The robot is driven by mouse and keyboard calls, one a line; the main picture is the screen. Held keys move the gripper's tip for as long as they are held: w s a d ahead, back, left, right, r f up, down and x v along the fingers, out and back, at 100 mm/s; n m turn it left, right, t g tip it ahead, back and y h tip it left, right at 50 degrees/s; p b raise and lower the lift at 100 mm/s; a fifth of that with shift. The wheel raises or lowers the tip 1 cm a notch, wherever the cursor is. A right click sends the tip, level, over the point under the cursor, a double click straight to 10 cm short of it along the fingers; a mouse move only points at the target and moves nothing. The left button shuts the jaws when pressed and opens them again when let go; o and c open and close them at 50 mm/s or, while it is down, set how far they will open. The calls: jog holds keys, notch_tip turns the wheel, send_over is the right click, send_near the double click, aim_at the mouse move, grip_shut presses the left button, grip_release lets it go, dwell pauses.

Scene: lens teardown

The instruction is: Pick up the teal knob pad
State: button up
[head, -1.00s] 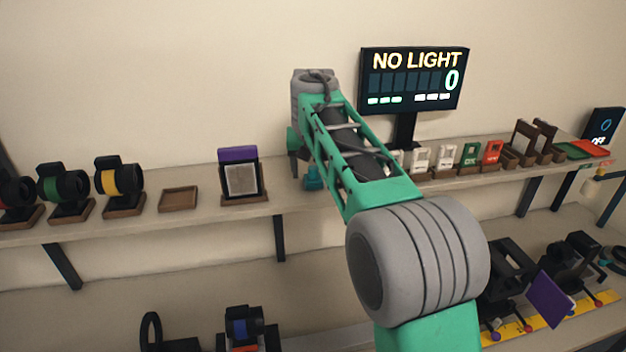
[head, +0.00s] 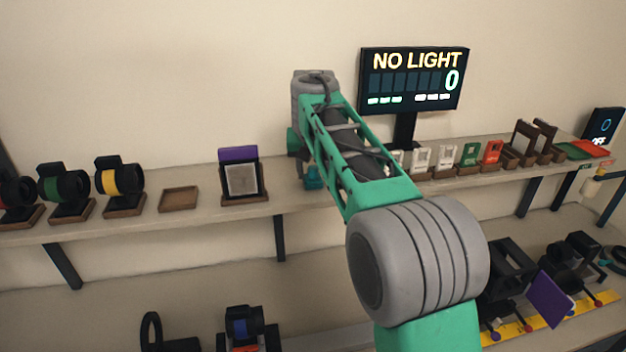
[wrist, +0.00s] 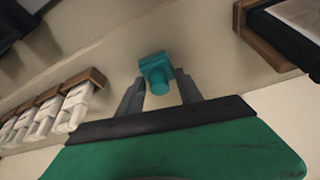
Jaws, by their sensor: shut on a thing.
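The teal knob pad (wrist: 157,72) is between my gripper's fingertips in the wrist view, over the upper shelf. My gripper (wrist: 159,84) is shut on it, with a grey finger on each side. In the head view the teal pad (head: 313,177) shows low under the end of my arm, just right of the purple-topped frame. My gripper's fingers are mostly hidden there behind my arm. I cannot tell whether the pad still touches the shelf.
A purple-topped frame (head: 240,178) on a wooden base stands left of the pad. An empty wooden tray (head: 179,199) is farther left. White pieces in wooden holders (wrist: 76,105) stand on the other side. A display reading NO LIGHT (head: 414,80) rises behind my arm.

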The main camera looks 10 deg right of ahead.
aim_at(313, 168)
jog(key=shift+r, duration=0.1)
notch_tip(313, 168, up, 3)
jog(key=shift+r, duration=0.1)
jog(key=s+r+p, duration=0.1)
jog(key=s+r, duration=0.4)
jog(key=s, duration=0.2)
jog(key=s+d+r+p, duration=0.1)
jog(key=s+r, duration=0.3)
jog(key=s, duration=0.3)
jog(key=shift+r, duration=0.35)
